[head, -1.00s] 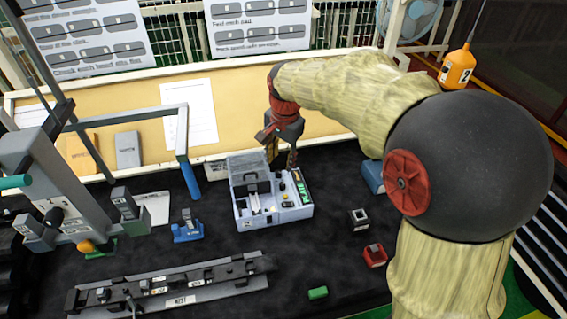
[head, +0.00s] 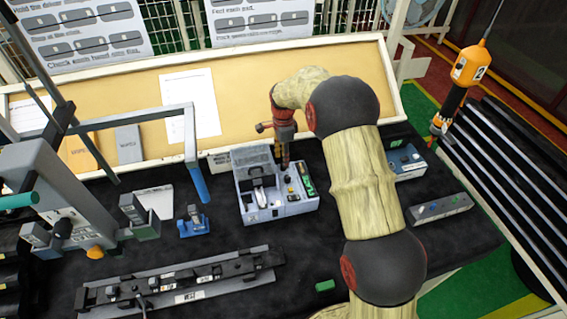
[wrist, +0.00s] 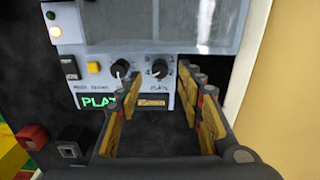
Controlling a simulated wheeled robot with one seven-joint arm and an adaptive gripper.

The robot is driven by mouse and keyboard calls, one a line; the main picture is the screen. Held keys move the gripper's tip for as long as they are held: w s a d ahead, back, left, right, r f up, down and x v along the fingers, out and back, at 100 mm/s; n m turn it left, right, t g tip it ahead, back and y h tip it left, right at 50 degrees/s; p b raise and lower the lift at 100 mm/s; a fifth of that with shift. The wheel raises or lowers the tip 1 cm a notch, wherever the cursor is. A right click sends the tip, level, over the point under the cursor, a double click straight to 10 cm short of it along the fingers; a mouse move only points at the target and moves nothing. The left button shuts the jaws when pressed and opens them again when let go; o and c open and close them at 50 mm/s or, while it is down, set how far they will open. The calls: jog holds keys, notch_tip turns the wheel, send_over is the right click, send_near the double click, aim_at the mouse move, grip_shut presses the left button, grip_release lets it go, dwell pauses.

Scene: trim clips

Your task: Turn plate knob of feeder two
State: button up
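The feeder (head: 262,208) is a pale blue-grey box with a clear-lidded compartment, standing on the dark bench in the head view. In the wrist view its panel (wrist: 75,84) shows two dark knobs above a green-lettered display. The right knob, the plate knob (wrist: 159,68), has a ring of numbers and a partly readable label below it. The left knob (wrist: 120,69) is beside the left fingertip. My gripper (wrist: 166,82) is open, its fingers spread on either side of the plate knob without visible contact. I cannot read a feeder number.
A yellow button (wrist: 93,68) and a black switch (wrist: 69,67) sit left of the knobs. A grey rail fixture (head: 190,283) lies in front of the feeder. A blue box (head: 408,163) and a grey button strip (head: 440,208) stand right of my arm.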

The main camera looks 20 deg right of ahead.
jog(key=shift+f, duration=1.85)
jog(key=shift+c, duration=0.4)
grip_shut()
